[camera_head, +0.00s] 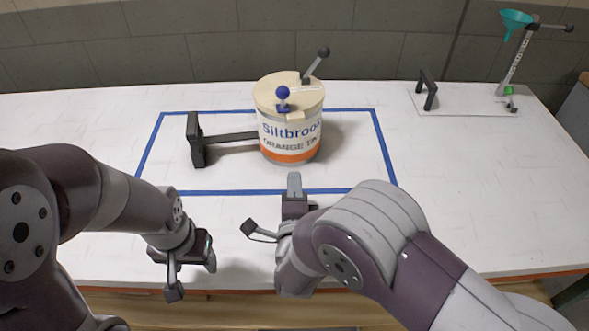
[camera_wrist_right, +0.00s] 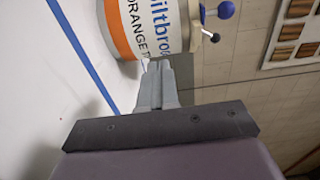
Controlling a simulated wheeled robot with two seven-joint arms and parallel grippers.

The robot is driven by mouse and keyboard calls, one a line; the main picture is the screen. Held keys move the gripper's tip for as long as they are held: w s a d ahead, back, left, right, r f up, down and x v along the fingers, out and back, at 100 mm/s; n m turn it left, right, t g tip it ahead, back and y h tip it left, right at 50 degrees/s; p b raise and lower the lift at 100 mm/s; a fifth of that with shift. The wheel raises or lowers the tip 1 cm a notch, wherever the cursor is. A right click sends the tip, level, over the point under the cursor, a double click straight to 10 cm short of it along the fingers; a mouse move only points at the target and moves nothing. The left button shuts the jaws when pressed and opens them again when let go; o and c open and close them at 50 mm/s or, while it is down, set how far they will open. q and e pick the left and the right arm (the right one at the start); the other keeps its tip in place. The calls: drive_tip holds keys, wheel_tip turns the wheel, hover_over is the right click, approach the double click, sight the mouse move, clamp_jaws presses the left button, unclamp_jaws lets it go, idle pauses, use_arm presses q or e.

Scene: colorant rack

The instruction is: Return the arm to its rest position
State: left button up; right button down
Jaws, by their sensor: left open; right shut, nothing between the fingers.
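My right gripper (camera_head: 294,184) is shut and empty, just in front of the paint can (camera_head: 290,150) in the head view. In the right wrist view its closed fingers (camera_wrist_right: 157,85) show just below the can (camera_wrist_right: 155,30); I cannot tell whether they touch it. The can is cream-lidded, labelled "Siltbrook" and "ORANGE TA…", with an orange band. It stands upright inside a blue-taped rectangle. A blue-knobbed part (camera_head: 282,95) and a black-knobbed lever (camera_head: 317,63) are at its top. My left gripper (camera_head: 192,278) is low at the table's front edge, open and apart from the can.
A black bracket (camera_head: 196,140) with a bar reaches to the can's left side. At the back right, a plate (camera_head: 455,107) carries a black handle (camera_head: 428,90) and a stand (camera_head: 516,63) with a teal funnel (camera_head: 515,19). The table's right side is mostly clear.

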use_arm(q)
drive_tip(key=shift+s+r, duration=0.15)
drive_tip(key=shift+s, duration=0.15)
drive_tip(key=shift+w+r+p, duration=0.2)
drive_tip(key=shift+r+p, duration=0.55)
drive_tip(key=shift+p, duration=0.15)
wheel_tip(320, 180, up, 3)
drive_tip(key=p, duration=0.2)
drive_tip(key=shift+s+f+p, duration=0.1)
drive_tip(key=shift+s+p, duration=0.05)
drive_tip(key=shift+p, duration=0.25)
use_arm(e)
drive_tip(key=s+d+r+n+g, duration=0.1)
drive_tip(key=s+d+n+g, duration=1.5)
drive_tip(key=d+n, duration=0.1)
drive_tip(key=shift+s+d+r+n+g, duration=0.2)
drive_tip(key=shift+r+n+g, duration=0.1)
drive_tip(key=shift+n, duration=0.3)
